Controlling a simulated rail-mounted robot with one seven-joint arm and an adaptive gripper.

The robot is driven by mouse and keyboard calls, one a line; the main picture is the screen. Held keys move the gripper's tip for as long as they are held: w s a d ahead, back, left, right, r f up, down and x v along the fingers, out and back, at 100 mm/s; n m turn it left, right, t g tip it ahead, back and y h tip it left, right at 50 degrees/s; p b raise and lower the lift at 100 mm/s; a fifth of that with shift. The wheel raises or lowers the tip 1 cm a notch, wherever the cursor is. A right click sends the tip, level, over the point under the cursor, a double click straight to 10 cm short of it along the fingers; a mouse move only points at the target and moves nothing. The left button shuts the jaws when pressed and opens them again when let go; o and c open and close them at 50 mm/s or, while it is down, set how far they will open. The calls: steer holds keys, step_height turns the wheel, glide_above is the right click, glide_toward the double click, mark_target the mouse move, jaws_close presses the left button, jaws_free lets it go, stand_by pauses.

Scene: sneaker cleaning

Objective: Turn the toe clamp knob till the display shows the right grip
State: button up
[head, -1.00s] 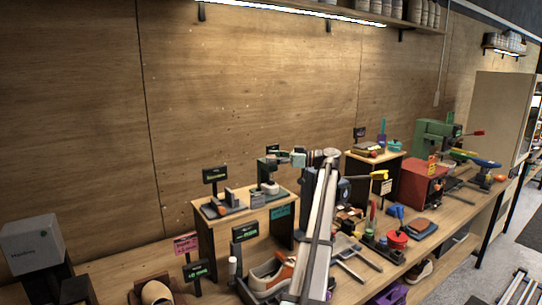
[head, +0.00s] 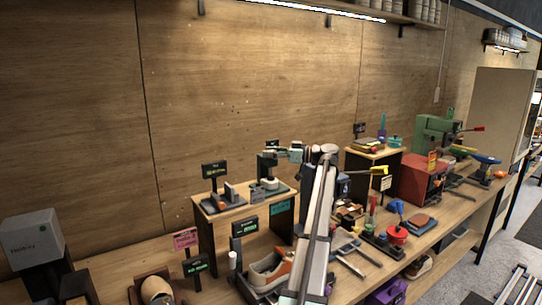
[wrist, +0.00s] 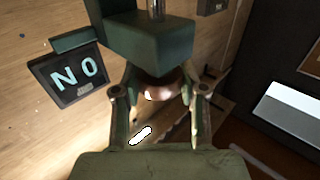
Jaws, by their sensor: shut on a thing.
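In the wrist view my gripper (wrist: 160,95) has its two fingers on either side of a rounded, coppery knob (wrist: 158,84), shut on it. The knob sits under a dark green block (wrist: 150,42) with a metal rod on top, and is partly hidden. Left of it, a black display (wrist: 72,74) shows "NO" in pale letters. In the head view my gripper (head: 297,155) is at the green clamp stand (head: 264,168) on the raised wooden stand; the knob is too small to make out there.
A small device with a display (head: 214,170) stands left of the clamp on the same riser (head: 243,208). A red box (head: 420,180) and several tools crowd the bench to the right.

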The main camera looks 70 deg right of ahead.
steer(key=h+b, duration=0.1)
steer(key=m+h+b, duration=0.2)
steer(key=shift+a+f, duration=0.25)
steer(key=shift+f, duration=0.1)
steer(key=m+h+b, duration=0.2)
steer(key=h, duration=0.1)
steer(key=m+h+b, duration=0.2)
steer(key=h+b, duration=0.1)
steer(key=shift+r+g+h, duration=0.1)
steer(key=shift+g+h, duration=0.2)
steer(key=shift+h, duration=0.1)
steer(key=m+g+h, duration=0.1)
steer(key=h, duration=0.1)
steer(key=m+h, duration=0.1)
steer(key=m, duration=0.1)
steer(key=shift+r+g+h+b, duration=0.2)
steer(key=shift+g+h+b, duration=0.2)
steer(key=shift+d+r+m+g+h+p, duration=0.1)
steer(key=shift+m+g+h+p, duration=0.15)
steer(key=shift+m+g+h, duration=0.55)
steer(key=shift+d+r+m+g+h+p, duration=0.1)
steer(key=shift+m+g+h+p, duration=0.1)
steer(key=shift+m+g+h, duration=0.55)
steer(key=shift+h, duration=0.35)
steer(key=o, duration=1.2)
steer(key=shift+d+f, duration=0.1)
steer(key=shift+c, duration=0.2)
